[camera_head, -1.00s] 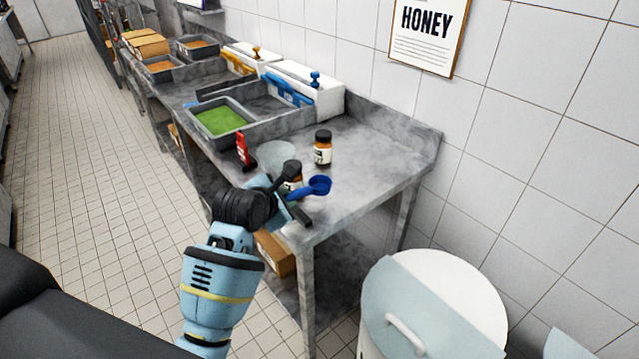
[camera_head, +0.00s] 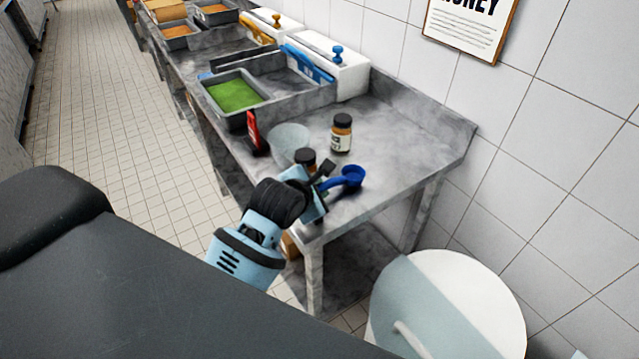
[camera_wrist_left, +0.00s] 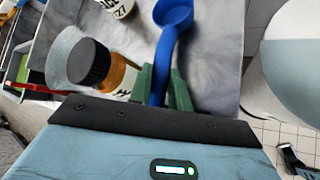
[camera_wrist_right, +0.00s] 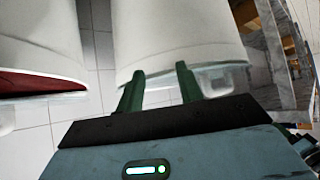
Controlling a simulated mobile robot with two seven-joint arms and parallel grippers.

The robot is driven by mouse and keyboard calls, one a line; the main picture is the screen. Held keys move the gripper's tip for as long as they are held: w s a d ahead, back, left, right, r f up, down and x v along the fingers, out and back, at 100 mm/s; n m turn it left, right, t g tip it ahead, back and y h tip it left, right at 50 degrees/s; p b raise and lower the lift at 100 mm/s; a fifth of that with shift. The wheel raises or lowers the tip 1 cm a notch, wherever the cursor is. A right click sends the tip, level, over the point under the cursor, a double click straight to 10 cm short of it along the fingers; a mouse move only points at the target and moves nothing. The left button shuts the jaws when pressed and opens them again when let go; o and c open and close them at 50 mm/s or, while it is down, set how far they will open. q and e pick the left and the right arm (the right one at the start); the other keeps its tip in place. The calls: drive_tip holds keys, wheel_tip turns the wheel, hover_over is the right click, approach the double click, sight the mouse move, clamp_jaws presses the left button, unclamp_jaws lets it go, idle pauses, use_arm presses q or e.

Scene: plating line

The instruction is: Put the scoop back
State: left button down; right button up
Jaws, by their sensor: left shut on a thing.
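The blue scoop (camera_head: 350,176) is held at its handle by my left gripper (camera_head: 322,180), above the near end of the grey counter. In the left wrist view the scoop's handle (camera_wrist_left: 163,62) runs between the two green fingers, with its round bowl pointing away. A dark-lidded jar (camera_head: 305,158) stands close beside the gripper, and it also shows in the left wrist view (camera_wrist_left: 92,64). My right gripper (camera_wrist_right: 158,85) shows only in its wrist view. Its fingers are apart with nothing seen between them, in front of white round containers (camera_wrist_right: 180,40).
On the counter (camera_head: 400,140) are a pale bowl (camera_head: 289,140), a red stand (camera_head: 254,132), a second jar (camera_head: 341,135) and a tray of green stuff (camera_head: 235,95). White boxes with blue and yellow parts stand behind. A white bin (camera_head: 470,290) stands on the floor.

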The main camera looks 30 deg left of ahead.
use_arm(q)
drive_tip(key=shift+w+a+f, duration=0.1)
drive_tip(key=shift+w+f, duration=0.1)
drive_tip(key=shift+f, duration=0.15)
drive_tip(key=shift+s+d+r, duration=0.1)
drive_tip(key=shift+s+d, duration=0.1)
drive_tip(key=shift+s, duration=0.1)
drive_tip(key=c, duration=1.6)
unclamp_jaws()
drive_tip(key=shift+w, duration=0.1)
drive_tip(key=v, duration=1.2)
drive_tip(key=shift+a, duration=0.1)
